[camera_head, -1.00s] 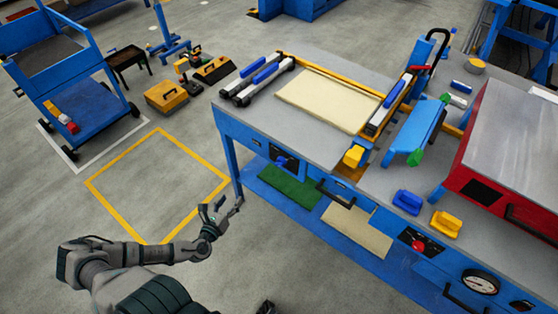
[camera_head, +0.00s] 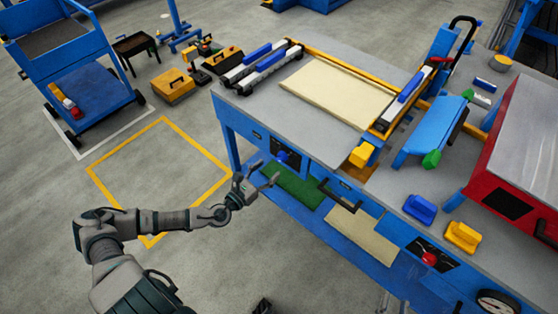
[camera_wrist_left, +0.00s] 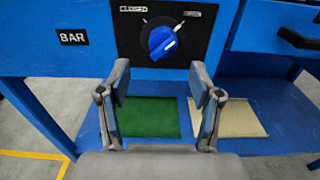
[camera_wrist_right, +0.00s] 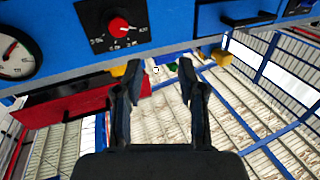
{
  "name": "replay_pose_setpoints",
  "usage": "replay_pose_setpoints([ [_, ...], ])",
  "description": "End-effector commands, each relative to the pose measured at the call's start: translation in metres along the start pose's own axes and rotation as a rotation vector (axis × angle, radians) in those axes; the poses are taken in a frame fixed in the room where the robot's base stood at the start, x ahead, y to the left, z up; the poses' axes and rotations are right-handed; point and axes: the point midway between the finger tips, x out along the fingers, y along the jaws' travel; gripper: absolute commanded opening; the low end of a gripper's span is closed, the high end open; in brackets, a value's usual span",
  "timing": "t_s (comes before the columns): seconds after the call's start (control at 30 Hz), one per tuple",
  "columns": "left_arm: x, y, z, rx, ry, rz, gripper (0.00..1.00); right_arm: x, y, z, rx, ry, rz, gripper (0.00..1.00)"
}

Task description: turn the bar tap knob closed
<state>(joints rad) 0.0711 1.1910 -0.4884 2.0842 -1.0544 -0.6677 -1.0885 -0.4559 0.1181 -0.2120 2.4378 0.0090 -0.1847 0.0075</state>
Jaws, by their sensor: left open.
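The bar tap knob (camera_wrist_left: 162,42) is a round blue knob on a black panel, right of a white "BAR" label (camera_wrist_left: 73,37). A white mark shows on its face. In the head view the knob (camera_head: 283,156) sits on the front of the blue bench, near its left end. My left gripper (camera_head: 266,172) is open and empty, just in front of and below the knob. In the left wrist view my left gripper's fingers (camera_wrist_left: 160,82) stand apart below the knob, not touching it. My right gripper (camera_wrist_right: 160,70) is open and empty, below a red knob.
A red knob (camera_head: 429,258) and a gauge (camera_head: 497,302) are further right on the bench front. A drawer handle (camera_head: 336,194) sticks out right of the blue knob. A green mat (camera_head: 298,186) lies on the lower shelf.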

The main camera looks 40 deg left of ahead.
Motion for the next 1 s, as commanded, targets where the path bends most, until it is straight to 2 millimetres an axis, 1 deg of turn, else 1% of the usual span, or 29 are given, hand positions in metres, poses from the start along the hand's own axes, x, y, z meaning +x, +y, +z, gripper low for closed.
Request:
replay_pose_setpoints([
  [0.03, 0.010, 0.000, -0.001, -0.002, -0.004, 0.003, 0.65, 0.000, 0.000, -0.001, 0.002, 0.022, -0.002, 0.40],
  [0.1, 0.022, 0.001, -0.001, -0.002, -0.003, 0.003, 0.65, 0.001, -0.001, -0.006, 0.003, 0.056, -0.003, 0.40],
  [0.2, 0.036, 0.002, -0.001, -0.004, -0.002, 0.003, 0.65, 0.001, -0.004, -0.012, 0.002, 0.095, -0.005, 0.40],
  [0.3, 0.047, 0.004, -0.002, -0.007, -0.001, 0.003, 0.65, 0.002, -0.006, -0.016, 0.001, 0.120, -0.006, 0.40],
  [0.47, 0.055, 0.004, -0.002, -0.005, -0.001, 0.002, 0.65, 0.001, -0.007, -0.020, 0.002, 0.142, -0.007, 0.40],
  [0.73, 0.056, 0.002, -0.001, -0.004, 0.001, 0.002, 0.65, 0.003, -0.006, -0.020, 0.003, 0.144, -0.007, 0.40],
  [0.77, 0.056, 0.002, -0.001, -0.004, 0.001, 0.001, 0.60, 0.003, -0.006, -0.019, 0.003, 0.144, -0.007, 0.40],
  [0.8, 0.056, 0.001, -0.001, -0.004, 0.000, 0.001, 0.50, 0.003, -0.006, -0.019, 0.003, 0.143, -0.007, 0.40],
  [0.87, 0.056, 0.001, 0.000, -0.003, 0.000, 0.001, 0.35, 0.003, -0.006, -0.019, 0.003, 0.143, -0.007, 0.40],
  [0.9, 0.056, 0.001, 0.000, -0.003, 0.000, 0.001, 0.25, 0.003, -0.006, -0.019, 0.003, 0.143, -0.007, 0.40],
  [0.97, 0.056, 0.001, -0.001, -0.004, 0.000, 0.001, 0.10, 0.003, -0.006, -0.019, 0.003, 0.143, -0.007, 0.40],
  [1.0, 0.056, 0.002, -0.001, -0.004, 0.000, 0.000, 0.05, 0.003, -0.006, -0.019, 0.002, 0.143, -0.006, 0.40],
])
